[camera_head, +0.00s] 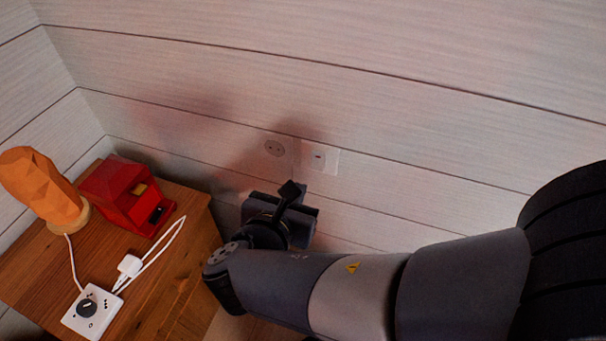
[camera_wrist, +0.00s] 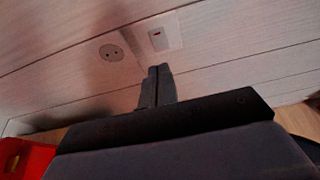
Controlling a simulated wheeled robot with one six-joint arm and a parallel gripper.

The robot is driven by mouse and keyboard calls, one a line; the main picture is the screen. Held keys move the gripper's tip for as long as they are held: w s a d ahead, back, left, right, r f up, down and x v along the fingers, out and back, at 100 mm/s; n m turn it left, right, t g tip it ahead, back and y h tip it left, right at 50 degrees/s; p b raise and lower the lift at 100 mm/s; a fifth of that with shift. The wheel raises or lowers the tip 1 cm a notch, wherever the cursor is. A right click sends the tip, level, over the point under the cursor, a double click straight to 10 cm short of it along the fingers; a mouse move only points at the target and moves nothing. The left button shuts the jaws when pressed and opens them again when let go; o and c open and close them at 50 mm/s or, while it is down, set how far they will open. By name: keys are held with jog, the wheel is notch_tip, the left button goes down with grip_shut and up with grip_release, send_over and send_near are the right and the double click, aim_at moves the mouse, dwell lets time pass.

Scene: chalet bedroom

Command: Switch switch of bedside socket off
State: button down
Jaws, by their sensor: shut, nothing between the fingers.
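My gripper (camera_head: 291,189) is shut and empty, below the plate in the head view. In the wrist view its fingertips (camera_wrist: 159,70) lie just below the switch in the picture. I cannot tell whether they touch the wall.
A wooden nightstand (camera_head: 186,298) stands at the left. On it are an orange faceted lamp (camera_head: 42,185), a red box-like object (camera_head: 124,194) and a white dial unit (camera_head: 92,311) with cables. The plank wall right of the switch is bare.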

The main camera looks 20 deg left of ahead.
jog(key=s, duration=0.2)
jog(key=s+p, duration=0.1)
jog(key=shift+s+a+f+g, duration=0.1)
jog(key=shift+a+f+g, duration=0.15)
jog(key=shift+f+g, duration=0.05)
jog(key=shift+f, duration=0.1)
jog(key=b, duration=0.4)
send_near(316, 168)
jog(key=x, duration=0.5)
jog(key=shift+s+d+f, duration=0.1)
jog(key=shift+s+f, duration=0.1)
jog(key=shift+f, duration=0.05)
jog(key=shift+w, duration=0.9)
jog(key=shift+f+b, duration=0.1)
jog(key=shift+b, duration=0.25)
